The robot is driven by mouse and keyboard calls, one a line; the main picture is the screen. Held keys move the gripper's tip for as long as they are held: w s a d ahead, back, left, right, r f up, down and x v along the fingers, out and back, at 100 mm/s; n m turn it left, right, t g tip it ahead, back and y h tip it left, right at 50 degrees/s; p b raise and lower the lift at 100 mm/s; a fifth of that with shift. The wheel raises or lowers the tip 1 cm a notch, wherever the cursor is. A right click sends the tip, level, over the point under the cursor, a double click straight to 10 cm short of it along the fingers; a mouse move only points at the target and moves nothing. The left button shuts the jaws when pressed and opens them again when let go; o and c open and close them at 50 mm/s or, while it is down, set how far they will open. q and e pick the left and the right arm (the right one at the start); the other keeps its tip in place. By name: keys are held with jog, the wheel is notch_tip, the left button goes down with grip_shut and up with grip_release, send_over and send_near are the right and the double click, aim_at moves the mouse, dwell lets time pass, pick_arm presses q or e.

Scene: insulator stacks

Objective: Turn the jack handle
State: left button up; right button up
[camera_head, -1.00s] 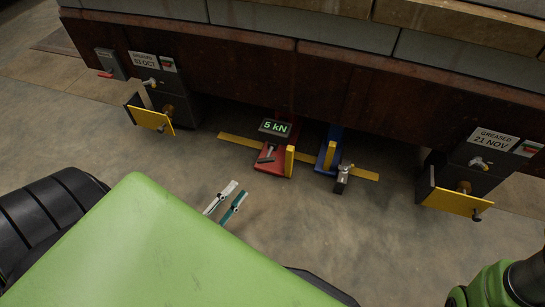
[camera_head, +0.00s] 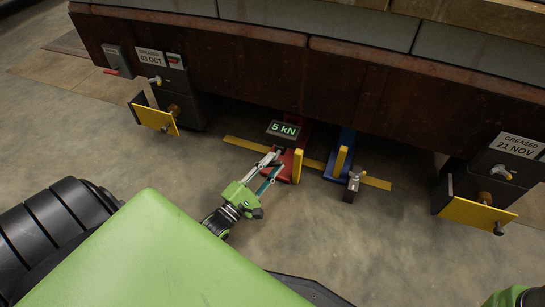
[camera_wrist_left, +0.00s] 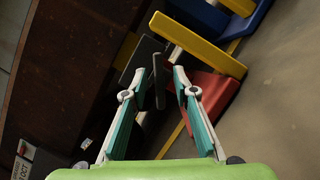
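A red jack (camera_head: 291,172) with a green-lit "5 kN" display (camera_head: 284,130) stands on the floor under the rusty beam. Its dark handle (camera_head: 278,154) is partly hidden by my left gripper (camera_head: 270,166). In the left wrist view, the two fingers of my left gripper (camera_wrist_left: 160,74) are apart, with a dark upright bar (camera_wrist_left: 158,78), seemingly the handle, between their tips. A gap shows on each side of it. The red jack body (camera_wrist_left: 212,98) lies just beyond the right finger.
A blue jack (camera_head: 342,150) with a grey metal fitting (camera_head: 353,185) stands right of the red one, over a yellow floor strip (camera_head: 376,183). Yellow-plated boxes (camera_head: 155,118) flank them at left and right (camera_head: 478,214). The rusty beam (camera_head: 240,70) hangs low overhead. The floor in front is clear.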

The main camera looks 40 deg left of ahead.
pick_arm(q)
jog(key=shift+w+r, duration=0.1)
jog(key=shift+w, duration=0.2)
grip_shut()
